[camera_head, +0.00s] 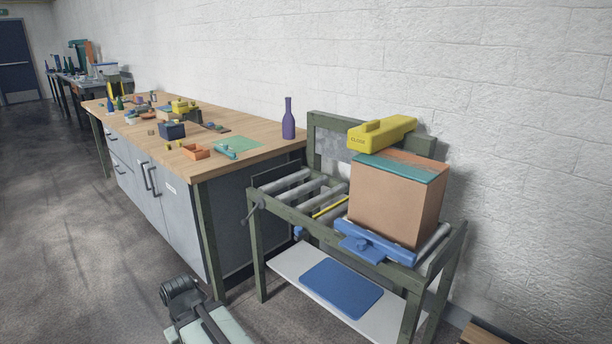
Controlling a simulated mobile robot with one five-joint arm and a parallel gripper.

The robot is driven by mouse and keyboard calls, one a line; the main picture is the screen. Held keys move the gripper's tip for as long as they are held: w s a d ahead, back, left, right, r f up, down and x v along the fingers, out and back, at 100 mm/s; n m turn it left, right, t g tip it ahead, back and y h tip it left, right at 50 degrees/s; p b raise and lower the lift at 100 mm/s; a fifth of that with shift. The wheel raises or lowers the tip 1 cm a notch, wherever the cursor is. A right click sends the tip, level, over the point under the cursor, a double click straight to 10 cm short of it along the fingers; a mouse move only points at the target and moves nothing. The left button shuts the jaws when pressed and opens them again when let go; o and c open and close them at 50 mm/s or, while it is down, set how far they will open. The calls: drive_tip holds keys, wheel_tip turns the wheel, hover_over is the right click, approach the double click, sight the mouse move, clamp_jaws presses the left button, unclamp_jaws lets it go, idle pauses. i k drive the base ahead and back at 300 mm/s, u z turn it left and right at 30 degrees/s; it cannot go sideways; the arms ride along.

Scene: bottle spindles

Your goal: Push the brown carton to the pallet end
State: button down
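The brown carton (385,207) stands upright at the right part of a green-framed roller stand (257,231). Its top has a teal strip (402,166) along the front edge and an orange-brown area behind it. A yellow block with lettering (383,133) is above and behind the carton. A blue bar with a bracket (362,240) runs along the stand's front edge, before the carton's base. The corner of a wooden thing (484,334) shows at the bottom right; I cannot tell whether it is a pallet. Part of my arm shows at the bottom, but my gripper does not.
Bare rollers (287,181) lie left of the carton, with a yellow strip (330,207) between. A lower shelf (290,261) holds a blue mat (341,287). A workbench (262,151) with a purple bottle (288,120) adjoins on the left. Floor (90,230) is open at left.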

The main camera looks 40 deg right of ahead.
sight(404, 212)
drive_tip(key=u, duration=0.2)
drive_tip(key=i, duration=1.7)
drive_tip(key=z, duration=0.85)
drive_tip(key=k, duration=0.7)
drive_tip(key=z, duration=0.2)
drive_tip(key=i, duration=0.7)
drive_tip(key=u, duration=0.1)
